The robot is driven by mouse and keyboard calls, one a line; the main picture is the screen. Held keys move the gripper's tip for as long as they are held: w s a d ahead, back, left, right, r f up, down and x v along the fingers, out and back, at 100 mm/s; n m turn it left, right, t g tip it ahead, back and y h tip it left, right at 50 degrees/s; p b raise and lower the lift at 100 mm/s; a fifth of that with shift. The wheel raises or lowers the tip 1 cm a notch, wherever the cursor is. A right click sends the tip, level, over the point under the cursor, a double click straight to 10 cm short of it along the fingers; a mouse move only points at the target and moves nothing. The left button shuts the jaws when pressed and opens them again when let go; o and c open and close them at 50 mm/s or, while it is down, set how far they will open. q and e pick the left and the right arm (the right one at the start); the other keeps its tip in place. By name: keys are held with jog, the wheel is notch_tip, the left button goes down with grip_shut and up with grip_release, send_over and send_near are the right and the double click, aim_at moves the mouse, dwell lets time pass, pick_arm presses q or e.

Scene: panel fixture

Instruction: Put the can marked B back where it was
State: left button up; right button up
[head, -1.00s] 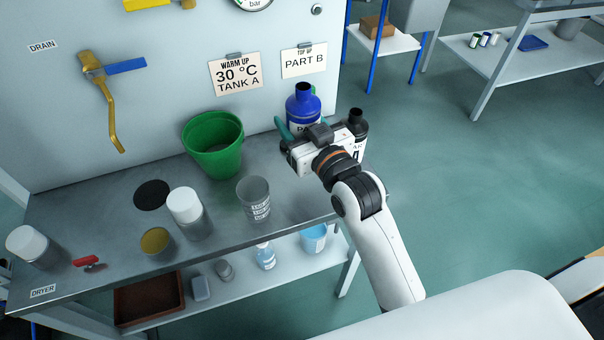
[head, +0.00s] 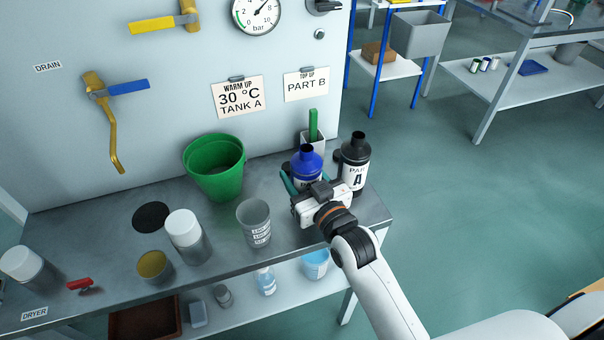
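A blue bottle with a dark open neck (head: 307,164) stands upright at the right end of the bench; this seems to be the can marked B, but its label is mostly hidden behind my gripper. My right gripper (head: 307,184) has its teal fingers around the bottle's sides and appears shut on it. The bottle's base is hidden, so I cannot tell whether it touches the bench. A black bottle labelled PART A (head: 355,170) stands just to its right. A card reading TOP UP PART B (head: 306,84) hangs on the panel above. My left gripper is not in view.
A white holder with a green strip (head: 313,137) stands behind the blue bottle. A green bucket (head: 215,165), a grey labelled cup (head: 254,222) and white-topped jars (head: 184,225) are to the left. The bench's right edge (head: 385,215) is close beyond the black bottle.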

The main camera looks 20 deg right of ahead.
jog(key=o, duration=0.4)
jog(key=s, duration=0.4)
jog(key=s+d, duration=0.1)
jog(key=s, duration=0.3)
jog(key=s+d, duration=0.1)
jog(key=s, duration=0.2)
jog(key=shift+s+d+r, duration=0.15)
jog(key=shift+s, duration=0.25)
